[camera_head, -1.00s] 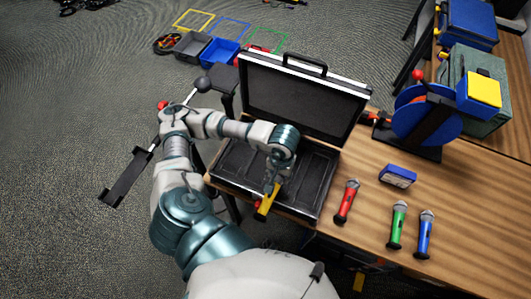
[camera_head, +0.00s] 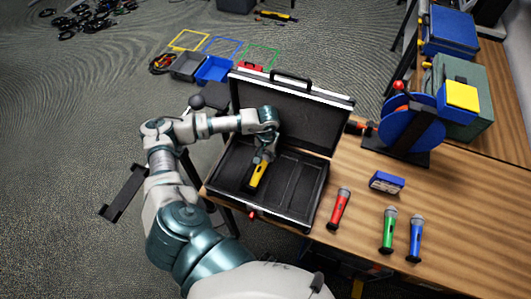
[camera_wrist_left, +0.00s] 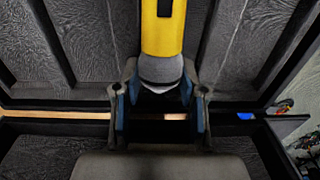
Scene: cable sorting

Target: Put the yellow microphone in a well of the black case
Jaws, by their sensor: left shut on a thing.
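The yellow microphone (camera_head: 258,174) is in my left gripper (camera_head: 264,155), which is shut on it by its head end. The microphone is over the left part of the open black case (camera_head: 322,192), with its handle pointing toward the case's front edge. In the left wrist view the yellow handle (camera_wrist_left: 162,28) and grey head (camera_wrist_left: 160,72) show between the fingers (camera_wrist_left: 160,100), above a well of the case (camera_wrist_left: 90,45). I cannot tell whether the microphone touches the well floor. My right gripper is not in view.
The case lid (camera_head: 290,110) stands open at the back.

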